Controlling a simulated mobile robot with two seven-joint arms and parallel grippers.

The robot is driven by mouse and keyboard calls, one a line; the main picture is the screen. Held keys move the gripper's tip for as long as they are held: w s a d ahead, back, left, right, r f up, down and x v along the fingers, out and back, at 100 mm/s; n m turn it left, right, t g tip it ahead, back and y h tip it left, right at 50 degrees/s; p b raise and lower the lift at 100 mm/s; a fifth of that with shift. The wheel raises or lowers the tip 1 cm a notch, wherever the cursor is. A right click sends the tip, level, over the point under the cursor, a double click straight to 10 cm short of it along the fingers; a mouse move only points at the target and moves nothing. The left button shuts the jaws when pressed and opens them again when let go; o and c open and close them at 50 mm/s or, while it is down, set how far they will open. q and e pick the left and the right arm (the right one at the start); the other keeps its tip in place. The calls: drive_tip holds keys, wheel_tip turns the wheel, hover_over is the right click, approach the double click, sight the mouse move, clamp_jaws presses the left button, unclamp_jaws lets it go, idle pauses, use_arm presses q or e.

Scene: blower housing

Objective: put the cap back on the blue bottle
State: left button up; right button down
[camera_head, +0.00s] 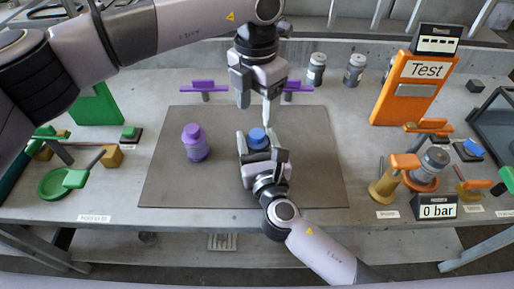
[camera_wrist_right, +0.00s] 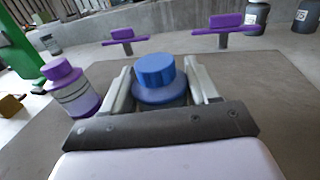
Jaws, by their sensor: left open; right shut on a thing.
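The blue bottle (camera_wrist_right: 160,94) stands between the fingers of my right gripper (camera_wrist_right: 165,90), which is shut on it. The gripper and arm hide most of its body. In the head view, a blue cap (camera_head: 257,138) shows at its top. The cap also shows in the right wrist view (camera_wrist_right: 155,69), upright above the wider blue shoulder. I cannot tell whether it is fully seated. My left gripper (camera_head: 255,106) is open and points down, just above and behind the cap, with nothing visible between its fingers.
A purple bottle (camera_head: 195,143) with a purple cap stands to the left on the dark mat (camera_head: 305,178). Two purple holders (camera_head: 208,88) stand behind the mat. An orange test panel (camera_head: 410,90) and valves with orange handles (camera_head: 404,161) are at right. The mat's right part is clear.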

sight(260, 151)
use_arm(q)
wheel_tip(260, 151, up, 6)
drive_tip(key=shift+f, duration=0.1)
use_arm(e)
drive_tip(key=shift+c, duration=1)
unclamp_jaws()
drive_tip(key=shift+v, duration=3.65)
use_arm(q)
drive_tip(key=shift+s, duration=0.1)
